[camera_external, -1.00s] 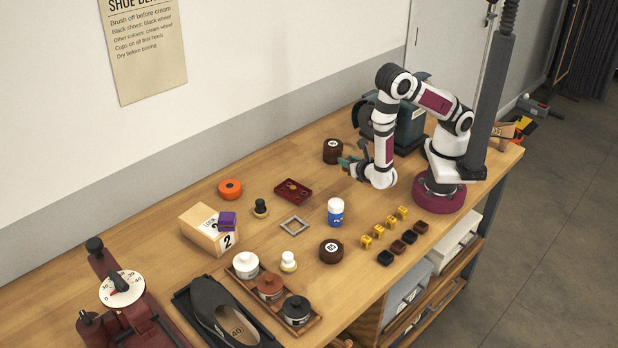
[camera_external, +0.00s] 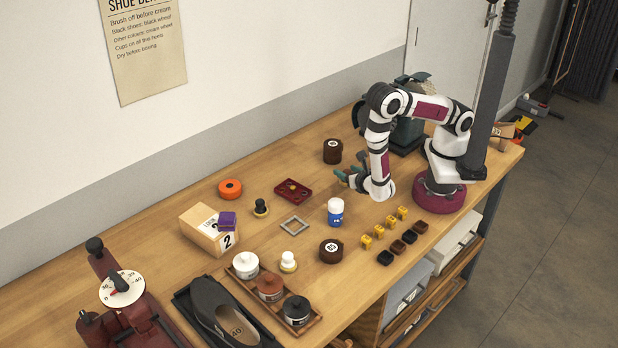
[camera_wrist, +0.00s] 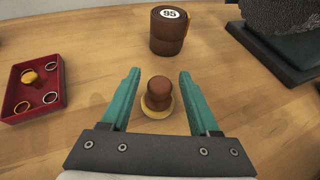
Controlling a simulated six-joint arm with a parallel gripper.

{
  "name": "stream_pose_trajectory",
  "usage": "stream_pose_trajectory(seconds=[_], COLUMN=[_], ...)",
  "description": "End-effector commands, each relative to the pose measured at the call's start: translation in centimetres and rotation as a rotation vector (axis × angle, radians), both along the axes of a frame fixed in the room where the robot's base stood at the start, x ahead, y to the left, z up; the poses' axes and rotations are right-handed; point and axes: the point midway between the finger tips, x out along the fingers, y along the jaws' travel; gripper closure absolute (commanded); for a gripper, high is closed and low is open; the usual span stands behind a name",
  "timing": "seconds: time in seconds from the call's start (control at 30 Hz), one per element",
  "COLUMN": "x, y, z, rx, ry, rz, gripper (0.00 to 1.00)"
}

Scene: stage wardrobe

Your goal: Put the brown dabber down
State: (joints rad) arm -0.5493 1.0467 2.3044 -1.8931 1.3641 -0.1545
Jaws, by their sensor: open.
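The brown dabber (camera_wrist: 158,92) stands upright on the wooden table, its round brown handle above a yellowish base. It is between the two green fingers of my gripper (camera_wrist: 158,76) in the wrist view, with a gap on each side. The fingers are apart and hold nothing. In the external view my gripper (camera_external: 346,177) is low over the table, left of my arm's base. I cannot make out the dabber there; it seems hidden by the gripper.
A dark red tray (camera_external: 293,190) with small rings is to the left. A blue-and-white bottle (camera_external: 335,212) is in front.

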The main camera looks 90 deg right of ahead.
Motion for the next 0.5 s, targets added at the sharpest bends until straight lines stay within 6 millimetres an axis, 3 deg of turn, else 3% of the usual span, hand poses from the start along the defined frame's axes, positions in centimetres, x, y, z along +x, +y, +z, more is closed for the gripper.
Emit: stream_pose_trajectory(seconds=[0.17,0.5], x=[-0.7,-3.7], y=[2.0,9.1], z=[1.1,4.2], rx=[0.001,0.002], ry=[-0.002,-0.003], rz=[0.006,0.005], gripper=[0.38,0.38])
